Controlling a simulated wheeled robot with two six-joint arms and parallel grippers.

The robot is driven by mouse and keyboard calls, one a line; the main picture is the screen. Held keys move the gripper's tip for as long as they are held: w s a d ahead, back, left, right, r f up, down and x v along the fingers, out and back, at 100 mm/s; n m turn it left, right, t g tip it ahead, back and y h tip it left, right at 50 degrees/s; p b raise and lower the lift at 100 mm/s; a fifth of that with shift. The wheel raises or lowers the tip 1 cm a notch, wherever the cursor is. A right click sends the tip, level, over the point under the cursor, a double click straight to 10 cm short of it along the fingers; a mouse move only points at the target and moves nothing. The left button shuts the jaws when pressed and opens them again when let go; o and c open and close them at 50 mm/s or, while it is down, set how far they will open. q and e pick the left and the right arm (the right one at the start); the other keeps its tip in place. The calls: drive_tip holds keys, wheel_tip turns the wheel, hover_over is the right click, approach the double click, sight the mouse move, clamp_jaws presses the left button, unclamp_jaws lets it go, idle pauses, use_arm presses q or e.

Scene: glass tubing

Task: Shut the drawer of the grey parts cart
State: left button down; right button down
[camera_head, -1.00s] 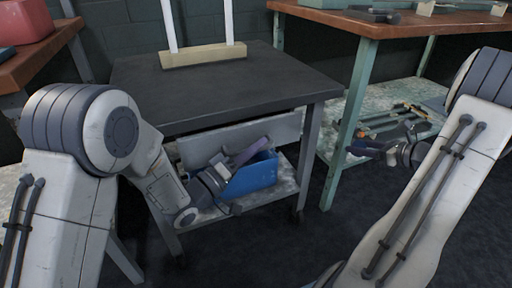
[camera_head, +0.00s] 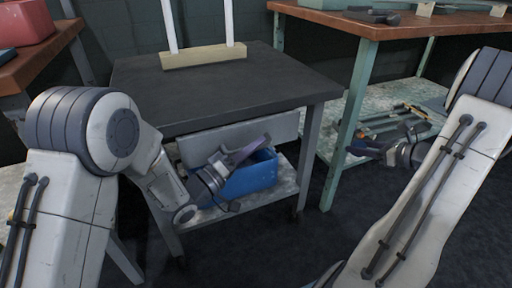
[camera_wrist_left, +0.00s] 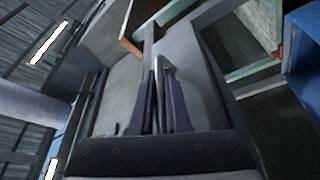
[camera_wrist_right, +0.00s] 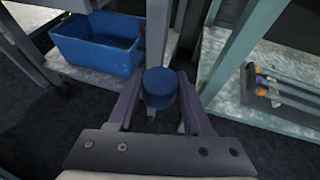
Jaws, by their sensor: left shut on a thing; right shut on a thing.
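The grey parts cart (camera_head: 225,85) has a dark top and pale grey legs. Its grey drawer front (camera_head: 205,146) shows under the top; how far the drawer stands open is hard to tell. My left gripper (camera_head: 258,146) is in front of the drawer front. In the left wrist view its fingers (camera_wrist_left: 160,100) are shut on a thin metal handle (camera_wrist_left: 163,66). My right gripper (camera_head: 362,147) is off to the right of the cart, shut on a blue cylinder (camera_wrist_right: 159,84).
A blue bin (camera_head: 258,174) sits on the cart's lower shelf, below the left gripper. A wooden bench (camera_head: 400,28) with green legs stands at the right, with tools on its lower shelf (camera_head: 432,92). Dark floor is clear in front.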

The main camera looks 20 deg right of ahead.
use_arm(q)
drive_tip(key=shift+w+a, duration=0.15)
drive_tip(key=shift+w, duration=0.95)
use_arm(e)
drive_tip(key=shift+r, duration=0.35)
use_arm(q)
drive_tip(key=c, duration=0.9)
unclamp_jaws()
